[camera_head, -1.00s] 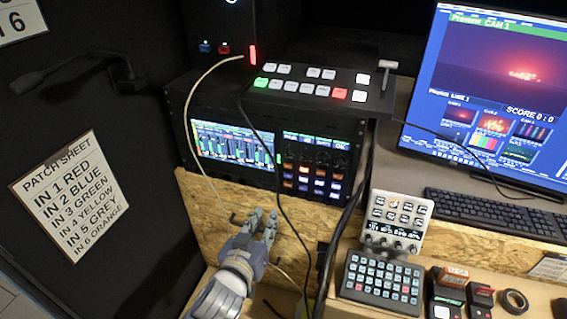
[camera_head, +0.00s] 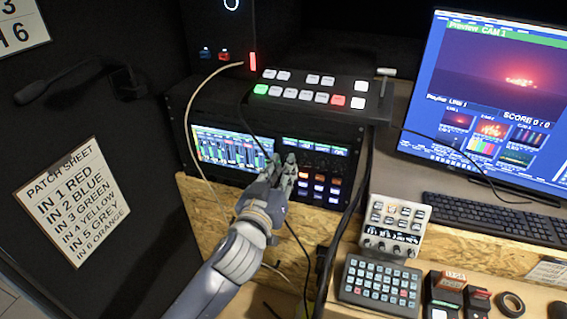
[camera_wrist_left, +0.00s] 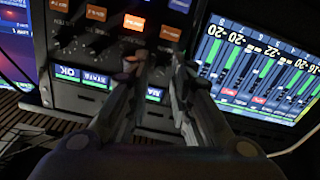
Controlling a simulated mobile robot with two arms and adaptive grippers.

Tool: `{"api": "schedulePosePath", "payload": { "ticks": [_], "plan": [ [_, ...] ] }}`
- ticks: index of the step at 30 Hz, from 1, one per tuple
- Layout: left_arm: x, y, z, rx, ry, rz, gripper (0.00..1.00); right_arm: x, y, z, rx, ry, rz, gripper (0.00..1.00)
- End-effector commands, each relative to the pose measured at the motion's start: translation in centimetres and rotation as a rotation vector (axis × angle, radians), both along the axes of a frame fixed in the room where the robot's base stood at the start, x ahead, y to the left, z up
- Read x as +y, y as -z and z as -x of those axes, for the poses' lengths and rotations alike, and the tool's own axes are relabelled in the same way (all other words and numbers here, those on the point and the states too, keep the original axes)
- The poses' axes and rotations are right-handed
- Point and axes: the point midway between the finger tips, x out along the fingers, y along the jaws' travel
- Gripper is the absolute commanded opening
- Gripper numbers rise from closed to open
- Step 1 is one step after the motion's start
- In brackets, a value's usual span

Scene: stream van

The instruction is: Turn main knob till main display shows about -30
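The rack unit (camera_head: 180,110) has a wide screen with green level meters (camera_head: 222,148) on its left. A narrow strip display (camera_head: 325,149) sits above rows of lit buttons and dark knobs on its right; the value for the main knob is too small to read. My left gripper (camera_head: 283,161) is in front of the panel, just right of the meter screen. In the left wrist view, the two fingers (camera_wrist_left: 157,62) stand apart, with dark panel between them and no clear grip on a knob. The main knob cannot be singled out; the fingers cover part of the panel. My right gripper is not in view.
A switcher panel (camera_head: 310,95) sits on top of the rack. Dark cables hang in front of the rack, close to my left gripper. A monitor (camera_head: 490,90), keyboard (camera_head: 490,215), small control box (camera_head: 395,225) and keypad (camera_head: 380,283) are to the right.

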Motion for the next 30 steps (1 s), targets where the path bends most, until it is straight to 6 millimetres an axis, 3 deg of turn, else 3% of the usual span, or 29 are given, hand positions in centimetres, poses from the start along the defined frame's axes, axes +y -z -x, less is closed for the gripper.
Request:
{"api": "schedulePosePath", "payload": {
  "ticks": [13, 14, 16, 17, 30],
  "plan": [
    [-0.35, 0.01, -1.10, 0.000, 0.000, 0.000, 0.21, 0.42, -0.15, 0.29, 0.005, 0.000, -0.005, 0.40],
    [-0.36, 0.01, -1.09, 0.000, 0.000, 0.000, 0.19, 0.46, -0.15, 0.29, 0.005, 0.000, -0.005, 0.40],
    [-0.35, 0.02, -1.09, 0.000, 0.000, 0.000, 0.03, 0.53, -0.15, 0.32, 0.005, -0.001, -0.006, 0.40],
    [-0.35, 0.01, -1.09, 0.000, 0.000, 0.000, 0.00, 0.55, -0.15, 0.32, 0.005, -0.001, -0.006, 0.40],
    [-0.33, 0.04, -1.08, -0.030, -0.001, -0.099, 0.00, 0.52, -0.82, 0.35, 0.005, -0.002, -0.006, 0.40]
  ]
}}
